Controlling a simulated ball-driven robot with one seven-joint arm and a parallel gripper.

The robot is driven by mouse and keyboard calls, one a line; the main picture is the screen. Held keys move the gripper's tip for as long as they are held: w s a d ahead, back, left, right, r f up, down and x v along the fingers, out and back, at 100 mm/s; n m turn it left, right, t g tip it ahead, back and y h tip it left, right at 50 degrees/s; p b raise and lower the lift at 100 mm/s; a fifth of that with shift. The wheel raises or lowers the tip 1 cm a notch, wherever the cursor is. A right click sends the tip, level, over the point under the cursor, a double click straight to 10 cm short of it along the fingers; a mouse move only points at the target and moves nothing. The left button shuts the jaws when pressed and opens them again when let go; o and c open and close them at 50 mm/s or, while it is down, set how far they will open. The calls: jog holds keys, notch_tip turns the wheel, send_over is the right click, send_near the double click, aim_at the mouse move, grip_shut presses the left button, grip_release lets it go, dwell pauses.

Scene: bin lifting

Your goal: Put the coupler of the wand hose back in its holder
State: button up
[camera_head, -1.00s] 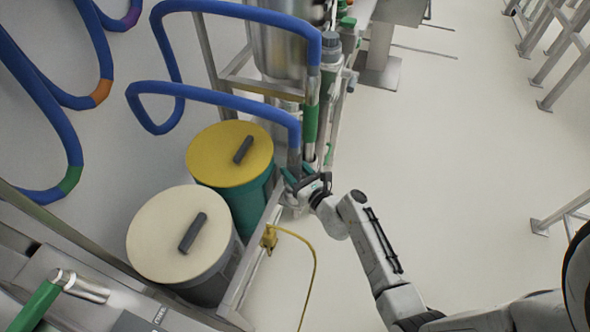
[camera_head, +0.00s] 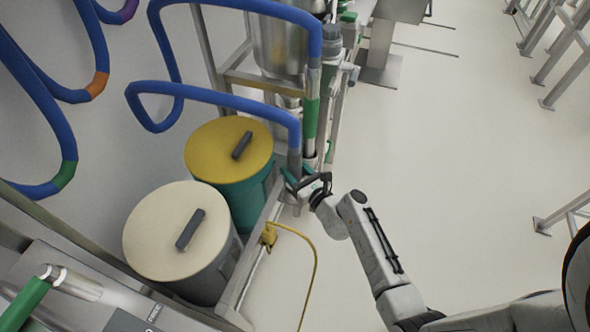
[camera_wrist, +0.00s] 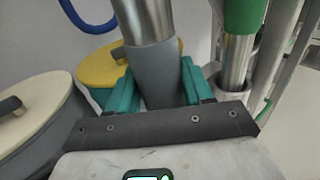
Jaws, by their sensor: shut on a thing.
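The blue wand hose (camera_head: 215,98) loops in from the left and bends down to a grey coupler (camera_head: 294,160). My gripper (camera_head: 297,182) has teal fingers, one on each side of the coupler. In the wrist view, the grey coupler (camera_wrist: 157,72) stands between the fingers of my gripper (camera_wrist: 158,86), with a shiny metal tube above it. The coupler is roughly upright, and its lower end is hidden behind my gripper. I cannot make out the holder for certain. A green wand (camera_head: 311,118) with metal ends stands just right of the coupler.
A yellow-lidded teal bin (camera_head: 228,152) and a cream-lidded grey bin (camera_head: 176,232) stand left of my gripper. A metal frame rail (camera_head: 248,262) runs beside them, with a yellow cable (camera_head: 314,262). A steel vessel (camera_head: 280,50) stands behind.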

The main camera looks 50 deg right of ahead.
jog(key=shift+f+b, duration=1.1)
jog(key=shift+b, duration=0.2)
dwell(1.3)
jog(key=o, duration=1.4)
jog(key=shift+c, duration=0.2)
jog(key=shift+f, duration=0.1)
jog(key=v, duration=1)
jog(key=shift+s, duration=0.35)
jog(key=shift+a, duration=0.1)
